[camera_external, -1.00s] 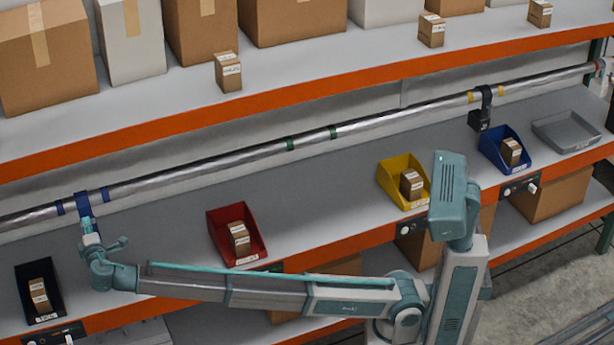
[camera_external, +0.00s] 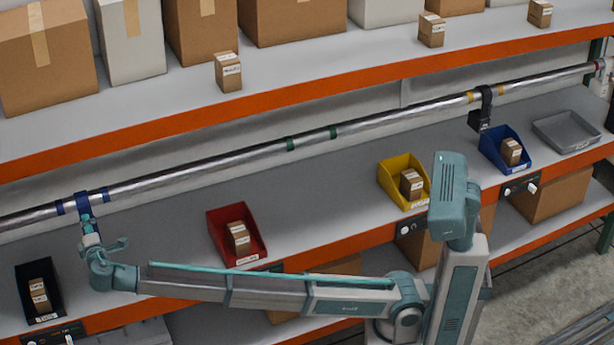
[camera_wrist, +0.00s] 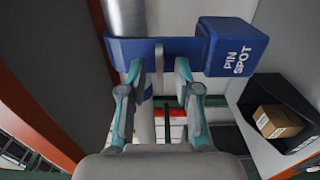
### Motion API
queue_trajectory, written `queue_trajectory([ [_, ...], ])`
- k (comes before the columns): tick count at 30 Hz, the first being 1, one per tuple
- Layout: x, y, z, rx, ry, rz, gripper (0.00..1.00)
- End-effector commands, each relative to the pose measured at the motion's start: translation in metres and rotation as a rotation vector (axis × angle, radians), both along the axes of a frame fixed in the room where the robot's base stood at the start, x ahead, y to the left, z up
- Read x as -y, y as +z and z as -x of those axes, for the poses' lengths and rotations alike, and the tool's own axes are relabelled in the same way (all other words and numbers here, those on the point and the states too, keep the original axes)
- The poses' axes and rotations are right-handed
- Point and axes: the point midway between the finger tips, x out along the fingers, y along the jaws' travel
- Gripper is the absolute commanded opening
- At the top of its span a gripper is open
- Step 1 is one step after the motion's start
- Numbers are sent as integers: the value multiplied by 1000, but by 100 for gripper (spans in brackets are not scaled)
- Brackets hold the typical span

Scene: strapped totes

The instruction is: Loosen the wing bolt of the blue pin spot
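The blue pin spot hangs by its blue clamp (camera_wrist: 178,48) on the rail at the far left, also seen in the external view (camera_external: 83,204). Its box (camera_wrist: 236,47), lettered "PIN SPOT", is on the right in the wrist view. A thin grey upright piece, apparently the wing bolt (camera_wrist: 159,60), stands at the front of the clamp. My gripper (camera_wrist: 158,74) is open. One finger is on each side of the wing bolt, with gaps visible. In the external view my gripper (camera_external: 89,230) is just below the clamp, and the bolt is hidden.
The metal rail (camera_external: 230,158) runs above the shelf, with a black fixture (camera_external: 481,108) farther right. A black bin (camera_external: 40,291) with a small carton is below left, and a red bin (camera_external: 237,235) is to the right.

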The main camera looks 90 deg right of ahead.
Motion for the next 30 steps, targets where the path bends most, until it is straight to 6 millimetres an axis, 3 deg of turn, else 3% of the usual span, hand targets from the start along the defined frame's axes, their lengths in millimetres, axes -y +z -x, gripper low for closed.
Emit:
queue_trajectory([
  [5,-15,0,8,0,2,1,32],
  [15,-71,0,38,0,3,0,32],
  [21,-96,0,51,0,1,1,32],
  [30,-105,0,56,0,-1,1,32],
])
